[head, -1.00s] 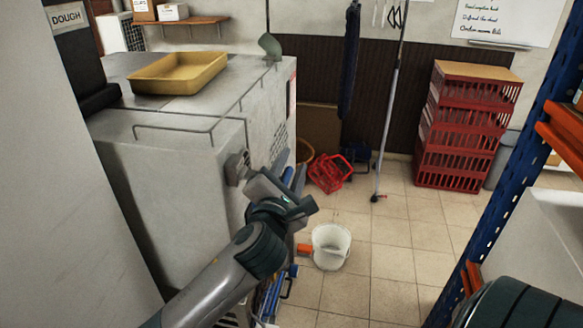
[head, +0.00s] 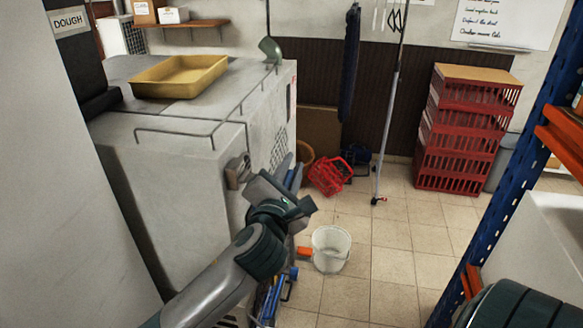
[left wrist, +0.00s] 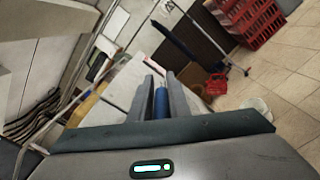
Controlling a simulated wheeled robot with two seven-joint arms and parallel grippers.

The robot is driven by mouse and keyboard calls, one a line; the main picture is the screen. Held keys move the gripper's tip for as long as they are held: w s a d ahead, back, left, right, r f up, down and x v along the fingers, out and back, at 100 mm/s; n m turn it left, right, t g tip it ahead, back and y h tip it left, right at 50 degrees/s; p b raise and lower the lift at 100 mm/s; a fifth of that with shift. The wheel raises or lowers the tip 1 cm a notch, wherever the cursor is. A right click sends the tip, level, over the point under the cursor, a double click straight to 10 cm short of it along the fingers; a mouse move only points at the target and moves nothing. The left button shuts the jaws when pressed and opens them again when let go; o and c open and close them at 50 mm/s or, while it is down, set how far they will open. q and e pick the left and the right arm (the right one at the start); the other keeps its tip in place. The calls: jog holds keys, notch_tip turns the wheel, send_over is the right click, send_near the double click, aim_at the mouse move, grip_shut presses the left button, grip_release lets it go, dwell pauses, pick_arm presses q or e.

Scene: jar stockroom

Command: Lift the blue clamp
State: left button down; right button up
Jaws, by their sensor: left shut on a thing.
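The blue clamp (left wrist: 161,104) shows as a narrow blue upright piece between the two grey fingers of my left gripper (left wrist: 162,88) in the left wrist view. The fingers are shut on it. Its lower end is hidden behind the gripper body. In the head view my left gripper (head: 290,174) is beside the right side of the big grey machine, with its fingers partly hidden by the wrist. I cannot tell there how far the clamp is from the surface under it. My right gripper is not in view.
The grey machine (head: 175,150) carries a yellow tray (head: 180,77) and stands close to my left arm. A white bucket (head: 330,249) and red basket (head: 328,176) are on the floor. Red crates (head: 465,126) stand behind. A blue rack post (head: 520,140) is at right.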

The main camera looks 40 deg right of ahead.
pick_arm(q)
jog(key=shift+w+a+r+n+p, duration=0.1)
jog(key=shift+w+a+r+n, duration=0.1)
jog(key=shift+r+n, duration=0.75)
jog(key=shift+w+a+r+n+p, duration=0.1)
jog(key=shift+w+a+r+n, duration=0.15)
jog(key=shift+r+n, duration=0.75)
jog(key=shift+w+a+r+n+p, duration=0.15)
jog(key=shift+r+n, duration=0.35)
jog(key=shift+n, duration=0.85)
jog(key=shift+w, duration=0.1)
jog(key=c, duration=1.7)
grip_release()
jog(key=shift+c, duration=0.2)
jog(key=shift+a, duration=0.1)
jog(key=v, duration=1.1)
jog(key=shift+s+a, duration=0.25)
jog(key=shift+s, duration=0.1)
